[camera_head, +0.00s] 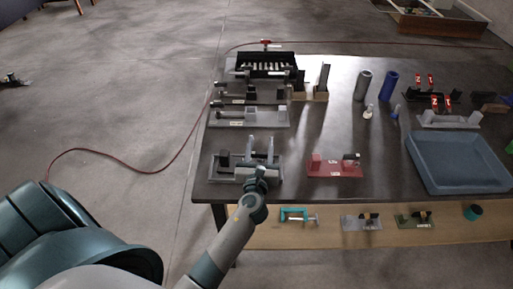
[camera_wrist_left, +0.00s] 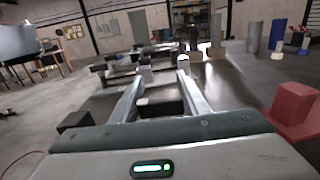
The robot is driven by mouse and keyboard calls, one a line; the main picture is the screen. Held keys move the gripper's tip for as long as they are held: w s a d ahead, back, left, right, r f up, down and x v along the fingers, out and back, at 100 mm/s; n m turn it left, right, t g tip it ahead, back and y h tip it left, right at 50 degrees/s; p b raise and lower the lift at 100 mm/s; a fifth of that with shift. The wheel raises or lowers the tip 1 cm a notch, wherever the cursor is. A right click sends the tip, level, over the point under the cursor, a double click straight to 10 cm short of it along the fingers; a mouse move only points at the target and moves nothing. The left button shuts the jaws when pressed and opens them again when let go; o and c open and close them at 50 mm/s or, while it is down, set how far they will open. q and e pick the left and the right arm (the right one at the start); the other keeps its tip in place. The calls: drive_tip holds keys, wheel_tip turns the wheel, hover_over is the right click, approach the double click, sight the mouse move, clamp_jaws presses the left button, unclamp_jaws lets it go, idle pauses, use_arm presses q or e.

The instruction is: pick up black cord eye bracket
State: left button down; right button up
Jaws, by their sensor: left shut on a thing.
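My left gripper (camera_head: 261,149) reaches over a grey fixture plate (camera_head: 213,174) at the table's front left. In the left wrist view its two fingers (camera_wrist_left: 160,72) stand apart with a dark piece (camera_wrist_left: 158,108) between them. The gripper is shut on this piece, which I take to be the black cord eye bracket; its shape is mostly hidden. A black block (camera_head: 224,158) stands on the plate left of the fingers. My right gripper is not in view.
A red fixture (camera_head: 335,170) stands to the right on the dark table (camera_head: 300,130), beside a blue-grey tray (camera_head: 460,183). More grey fixtures (camera_head: 250,117) and a black rack (camera_head: 266,66) stand behind. Grey and blue cylinders (camera_head: 389,84) stand at the back.

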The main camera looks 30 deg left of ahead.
use_arm(q)
drive_tip(key=d+r, duration=1)
drive_tip(key=d, duration=0.1)
drive_tip(key=shift+d+r+b, duration=0.35)
drive_tip(key=shift+r+b, duration=0.05)
drive_tip(key=shift+b, duration=0.05)
idle(0.4)
drive_tip(key=s+d+m+t+h+b, duration=0.1)
drive_tip(key=s+m+h, duration=0.4)
drive_tip(key=s, duration=1.2)
drive_tip(key=d+h+b, duration=0.1)
drive_tip(key=h, duration=0.1)
drive_tip(key=shift+f+t+h+b, duration=0.25)
drive_tip(key=shift+t+h+b, duration=0.15)
